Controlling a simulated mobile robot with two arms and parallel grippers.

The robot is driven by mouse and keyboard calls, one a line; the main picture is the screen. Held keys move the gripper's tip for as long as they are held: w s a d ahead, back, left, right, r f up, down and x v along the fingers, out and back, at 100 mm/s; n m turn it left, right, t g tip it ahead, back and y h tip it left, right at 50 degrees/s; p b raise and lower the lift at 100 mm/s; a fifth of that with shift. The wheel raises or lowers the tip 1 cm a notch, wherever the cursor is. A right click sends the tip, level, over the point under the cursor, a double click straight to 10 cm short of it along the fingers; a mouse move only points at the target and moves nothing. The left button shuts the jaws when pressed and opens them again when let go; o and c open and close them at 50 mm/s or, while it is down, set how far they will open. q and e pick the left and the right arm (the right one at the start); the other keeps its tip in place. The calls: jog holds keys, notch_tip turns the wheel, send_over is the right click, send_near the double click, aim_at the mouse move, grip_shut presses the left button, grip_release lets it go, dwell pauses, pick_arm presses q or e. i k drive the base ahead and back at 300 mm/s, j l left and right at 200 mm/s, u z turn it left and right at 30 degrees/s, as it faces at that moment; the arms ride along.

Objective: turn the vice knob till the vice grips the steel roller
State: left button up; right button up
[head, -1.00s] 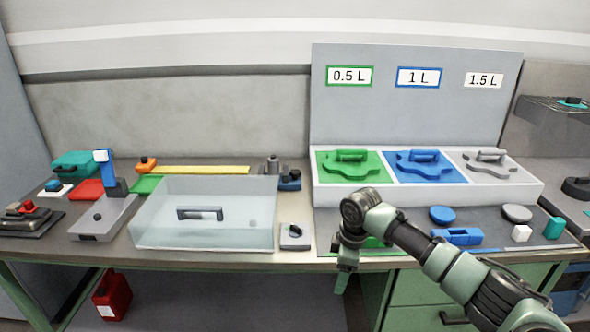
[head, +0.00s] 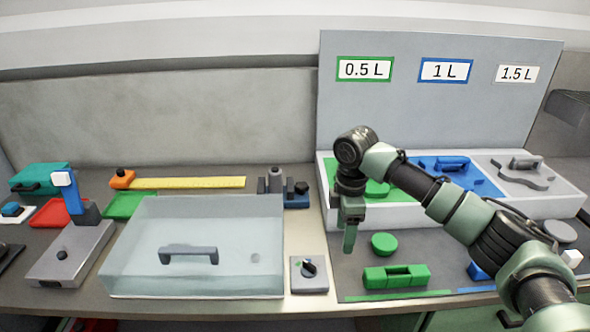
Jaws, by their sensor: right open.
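A small vice (head: 296,201) with a blue base stands at the back of the bench, behind the clear cover's right corner. A grey upright cylinder, which looks like the steel roller (head: 275,178), stands at the vice. A dark knob (head: 302,187) sits on the vice's right side. Whether the jaws touch the roller is too small to tell. My right gripper (head: 349,240) points down, open, to the right of the vice and nearer the front, apart from it. Its fingers are seen nearly edge-on. My left gripper is not in view.
A clear cover (head: 130,260) with a dark handle fills the middle front. A grey switch box (head: 309,284) stands right of it. A white tray (head: 400,214) stands behind.

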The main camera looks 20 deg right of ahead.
aim_at(301, 187)
jog(key=i, duration=1.1)
